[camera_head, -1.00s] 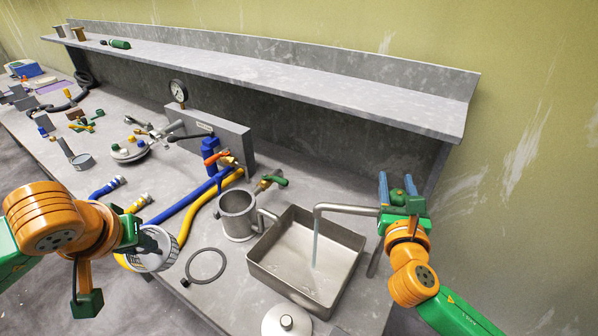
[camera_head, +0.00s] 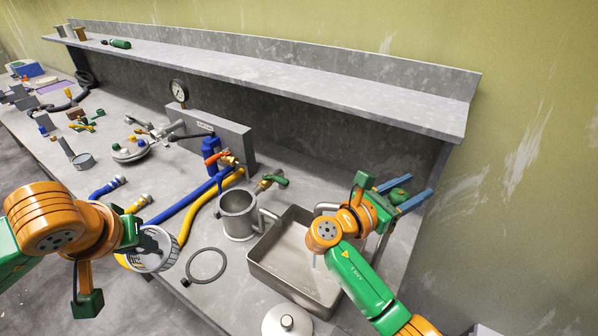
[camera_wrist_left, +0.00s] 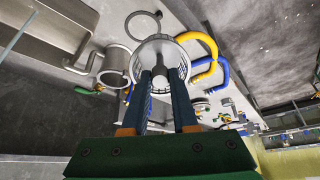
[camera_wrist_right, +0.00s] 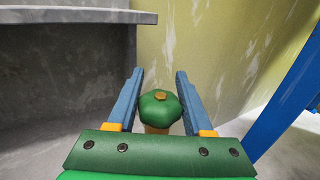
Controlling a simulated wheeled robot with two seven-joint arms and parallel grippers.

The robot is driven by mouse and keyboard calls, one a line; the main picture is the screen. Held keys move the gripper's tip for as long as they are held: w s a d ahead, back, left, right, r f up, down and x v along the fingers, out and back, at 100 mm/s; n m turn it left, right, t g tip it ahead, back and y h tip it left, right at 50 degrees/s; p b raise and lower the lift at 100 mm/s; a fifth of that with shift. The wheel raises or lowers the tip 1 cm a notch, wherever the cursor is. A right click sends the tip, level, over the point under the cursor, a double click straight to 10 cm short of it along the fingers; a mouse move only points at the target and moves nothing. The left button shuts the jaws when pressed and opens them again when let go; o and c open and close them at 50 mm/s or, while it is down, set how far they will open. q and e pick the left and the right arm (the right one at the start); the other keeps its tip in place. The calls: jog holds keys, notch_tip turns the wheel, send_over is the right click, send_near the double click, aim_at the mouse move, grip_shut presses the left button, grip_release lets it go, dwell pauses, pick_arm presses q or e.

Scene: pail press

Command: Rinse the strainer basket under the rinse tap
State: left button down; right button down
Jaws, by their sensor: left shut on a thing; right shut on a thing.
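My left gripper (camera_head: 140,238) is shut on the strainer basket (camera_head: 155,256), a round pale mesh basket, held left of the sink near the bench's front edge. In the left wrist view the basket (camera_wrist_left: 160,50) sits between the fingertips (camera_wrist_left: 160,75). My right gripper (camera_head: 398,192) is shut on the green knob of the rinse tap (camera_head: 398,196), its fingers pointing right. The right wrist view shows the green knob (camera_wrist_right: 159,108) between the blue fingers. The tap spout (camera_head: 325,206) is partly hidden by my right arm. A faint pale stream shows below it, mostly covered.
The metal sink basin (camera_head: 290,285) stands below the tap. A round lid (camera_head: 286,322) lies near the front edge. Blue and yellow hoses (camera_head: 190,212) lie behind the basket.

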jog(key=shift+s+m+g+h, duration=0.15)
jog(key=shift+m+g+h, duration=0.25)
jog(key=shift+m+g, duration=0.45)
jog(key=shift+g, duration=0.25)
jog(key=shift+c, duration=1.5)
grip_release()
jog(key=shift+d, duration=0.1)
